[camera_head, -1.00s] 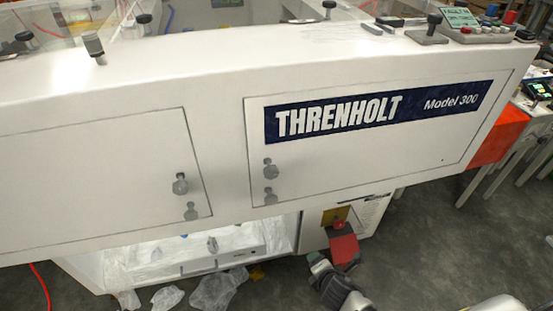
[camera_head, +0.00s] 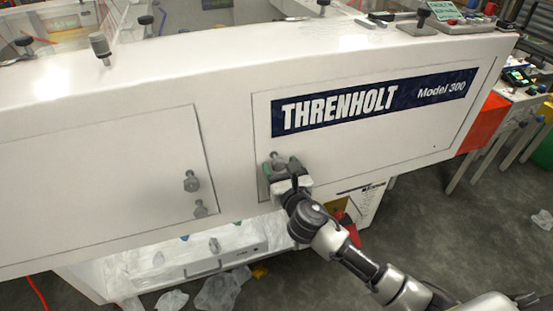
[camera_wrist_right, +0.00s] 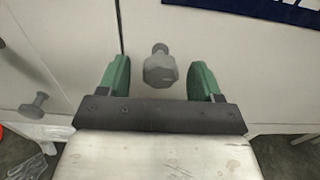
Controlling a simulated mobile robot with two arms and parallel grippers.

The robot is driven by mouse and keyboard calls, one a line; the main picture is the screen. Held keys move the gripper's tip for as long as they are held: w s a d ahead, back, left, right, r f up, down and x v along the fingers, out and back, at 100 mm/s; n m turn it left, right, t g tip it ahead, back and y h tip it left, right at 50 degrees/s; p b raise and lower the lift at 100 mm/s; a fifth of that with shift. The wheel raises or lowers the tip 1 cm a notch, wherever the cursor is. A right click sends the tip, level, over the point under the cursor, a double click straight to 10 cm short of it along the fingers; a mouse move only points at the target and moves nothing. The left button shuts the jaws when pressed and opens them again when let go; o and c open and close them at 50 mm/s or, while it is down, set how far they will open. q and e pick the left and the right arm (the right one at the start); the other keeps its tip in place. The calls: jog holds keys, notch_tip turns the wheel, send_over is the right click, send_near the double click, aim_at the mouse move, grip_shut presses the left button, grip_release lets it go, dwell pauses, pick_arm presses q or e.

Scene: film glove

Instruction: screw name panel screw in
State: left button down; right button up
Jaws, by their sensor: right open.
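The name panel (camera_head: 350,150) is a white flap with a dark blue THRENHOLT Model 300 label (camera_head: 375,103) on the machine front. Its grey knobbed screw (camera_head: 278,157) is at the panel's left side, partly hidden by my right gripper (camera_head: 283,170) in the head view. In the right wrist view the screw's faceted head (camera_wrist_right: 160,71) stands out from the panel on a short shank. My right gripper's green fingers are open, one on each side of the screw head, with a gap to both. My left gripper is not in view.
A second panel (camera_head: 100,190) to the left carries a similar knob (camera_head: 191,182), which also shows in the right wrist view (camera_wrist_right: 34,105). Knobs and a control box (camera_head: 455,22) sit on the machine's top. Crumpled plastic (camera_head: 218,292) lies on the floor below.

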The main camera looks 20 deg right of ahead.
aim_at(280, 167)
jog(key=shift+w, duration=1.6)
jog(key=shift+c, duration=0.2)
jog(key=c, duration=0.9)
